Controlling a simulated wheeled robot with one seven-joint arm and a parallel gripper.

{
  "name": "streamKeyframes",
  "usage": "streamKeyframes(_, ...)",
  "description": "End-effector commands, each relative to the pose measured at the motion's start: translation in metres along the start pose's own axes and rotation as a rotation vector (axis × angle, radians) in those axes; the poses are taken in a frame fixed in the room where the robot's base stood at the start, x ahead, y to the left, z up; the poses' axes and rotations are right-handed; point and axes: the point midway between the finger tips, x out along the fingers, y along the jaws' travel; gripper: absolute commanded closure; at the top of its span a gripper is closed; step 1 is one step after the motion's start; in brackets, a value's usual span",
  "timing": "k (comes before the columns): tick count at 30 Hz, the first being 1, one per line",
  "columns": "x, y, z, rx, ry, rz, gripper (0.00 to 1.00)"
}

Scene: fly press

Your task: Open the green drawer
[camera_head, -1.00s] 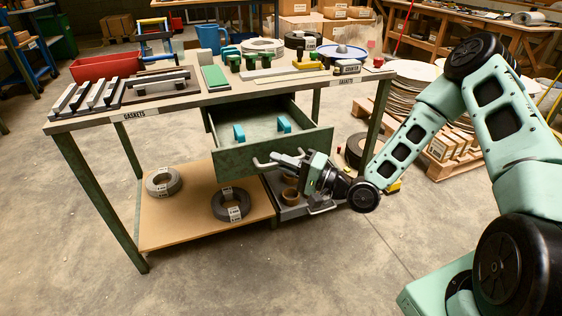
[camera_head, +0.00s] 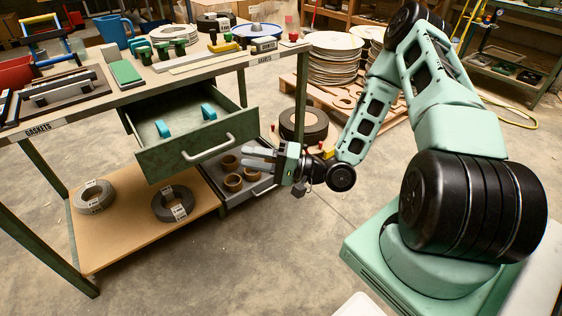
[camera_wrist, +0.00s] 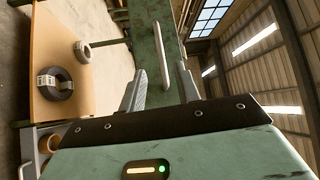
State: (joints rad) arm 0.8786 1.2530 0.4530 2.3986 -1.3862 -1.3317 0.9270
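The green drawer (camera_head: 190,163) sticks well out from under the workbench in the head view. Its inside shows, with two teal objects (camera_head: 163,129) lying in it. Its pale bar handle (camera_head: 208,147) is on the front face and nothing holds it. My gripper (camera_head: 259,153) is to the right of the handle, apart from it, with its fingers pointing left. In the wrist view the two fingers (camera_wrist: 161,88) are spread with an empty gap. The handle (camera_wrist: 161,55) shows beyond that gap, against the green drawer front (camera_wrist: 144,50).
A grey tray (camera_head: 238,196) with brown rolls lies low under the drawer, close to my gripper. The bench's lower board (camera_head: 130,228) carries grey rings (camera_head: 172,203). Tools and a blue mug (camera_head: 116,35) crowd the benchtop (camera_head: 190,77). The floor in front is clear.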

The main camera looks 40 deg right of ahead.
Motion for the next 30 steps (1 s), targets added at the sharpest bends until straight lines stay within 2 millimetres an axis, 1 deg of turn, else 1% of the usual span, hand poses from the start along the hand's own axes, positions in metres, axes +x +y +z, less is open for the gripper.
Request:
streamKeyframes(1,-0.013,0.0,-0.001,0.001,0.004,0.003,0.68)
streamKeyframes(6,-0.046,0.0,0.0,0.001,0.003,0.001,0.68)
streamKeyframes(9,-0.059,0.0,-0.001,0.0,0.002,0.002,0.68)
streamKeyframes(12,-0.068,0.0,0.0,0.001,0.001,0.001,0.68)
streamKeyframes(17,-0.073,0.0,0.0,0.001,-0.001,0.0,0.68)
streamKeyframes(30,-0.072,0.0,0.0,0.0,0.0,0.0,0.68)
